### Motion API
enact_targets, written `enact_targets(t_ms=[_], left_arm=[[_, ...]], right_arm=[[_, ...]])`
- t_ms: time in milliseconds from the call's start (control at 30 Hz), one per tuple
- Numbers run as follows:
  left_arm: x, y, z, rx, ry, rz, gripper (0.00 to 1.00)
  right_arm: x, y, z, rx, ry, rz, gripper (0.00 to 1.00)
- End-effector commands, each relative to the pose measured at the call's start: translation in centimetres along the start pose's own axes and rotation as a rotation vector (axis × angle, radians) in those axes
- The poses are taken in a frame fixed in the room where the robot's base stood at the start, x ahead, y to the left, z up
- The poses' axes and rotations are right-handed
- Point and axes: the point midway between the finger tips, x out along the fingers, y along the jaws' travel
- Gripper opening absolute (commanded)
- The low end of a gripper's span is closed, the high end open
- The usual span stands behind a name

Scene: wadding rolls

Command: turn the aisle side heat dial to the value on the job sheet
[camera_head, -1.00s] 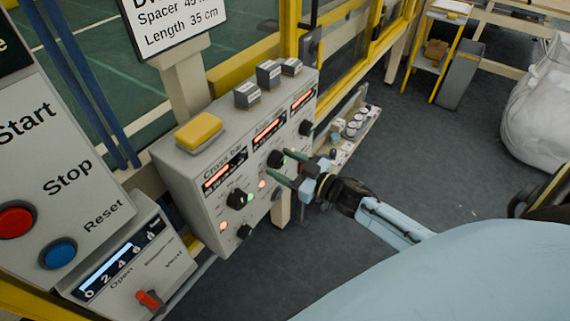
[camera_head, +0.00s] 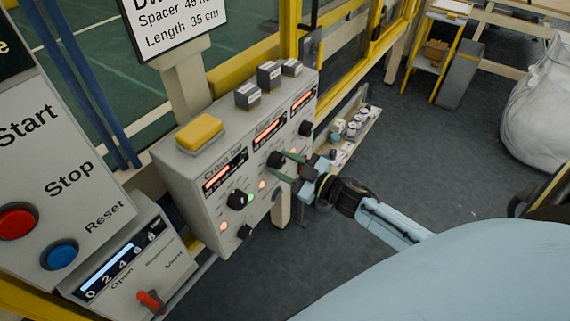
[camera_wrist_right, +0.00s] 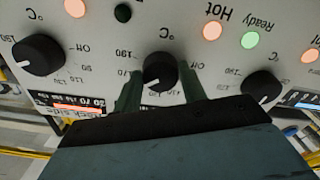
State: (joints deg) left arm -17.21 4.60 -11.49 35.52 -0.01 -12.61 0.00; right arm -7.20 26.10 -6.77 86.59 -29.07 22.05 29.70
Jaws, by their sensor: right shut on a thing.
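A grey control box (camera_head: 195,170) carries a row of black heat dials under lit red displays. My right gripper (camera_head: 279,165) is at its front face, with the green fingers on either side of the middle dial (camera_wrist_right: 158,68) and shut on it. Another dial (camera_wrist_right: 38,55) lies left of it in the wrist view and one (camera_wrist_right: 262,87) lies right. The nearest display in the head view reads "Cross bar"; I cannot fully read the middle dial's label. A white sign (camera_head: 178,22) shows spacer and length lines, its top cut off. My left gripper is out of view.
A start/stop panel (camera_head: 65,150) with red and blue buttons stands at the left, with a smaller panel with a red switch (camera_head: 150,300) below. A shelf of small pots (camera_head: 352,128) sits behind the gripper. The grey floor (camera_head: 420,165) at right is open.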

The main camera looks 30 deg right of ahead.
Motion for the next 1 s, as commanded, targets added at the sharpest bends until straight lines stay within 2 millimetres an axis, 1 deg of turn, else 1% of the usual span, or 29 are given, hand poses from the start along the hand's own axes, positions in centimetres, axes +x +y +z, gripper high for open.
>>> enact_targets(t_ms=[600, 800, 1000], left_arm=[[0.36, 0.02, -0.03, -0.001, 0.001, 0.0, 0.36], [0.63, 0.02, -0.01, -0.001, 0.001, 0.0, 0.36], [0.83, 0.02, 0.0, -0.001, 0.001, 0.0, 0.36]], right_arm=[[-0.03, 0.13, 0.01, -0.579, 0.0, 0.001, 0.18], [-0.03, 0.13, 0.0, -0.73, 0.0, 0.0, 0.18], [-0.04, 0.16, 0.0, -0.835, -0.001, 0.0, 0.18]])
